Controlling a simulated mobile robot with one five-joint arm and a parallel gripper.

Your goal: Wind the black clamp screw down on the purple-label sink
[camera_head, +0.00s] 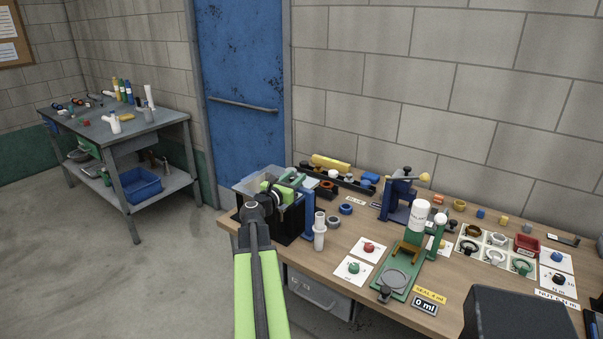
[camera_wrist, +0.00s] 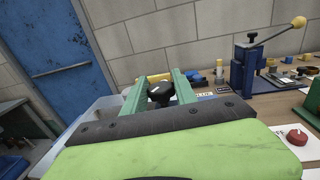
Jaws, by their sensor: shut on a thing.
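My gripper (camera_head: 294,180) is at the left end of the wooden bench, over a black box-like fixture (camera_head: 290,222) with a translucent bin behind it. In the wrist view, the two green fingers (camera_wrist: 161,88) are closed around a black knob (camera_wrist: 160,94), which looks like the clamp screw. The knob's top shows between the fingers; its shaft and whatever it bears on are hidden by my gripper. I cannot make out a purple label in either view, so I cannot tell which sink this is.
A blue lever press (camera_head: 400,200) and a green stand with a white bottle (camera_head: 415,222) stand to the right. Small parts and cards crowd the bench's right side. A grey table (camera_head: 150,120) stands far left.

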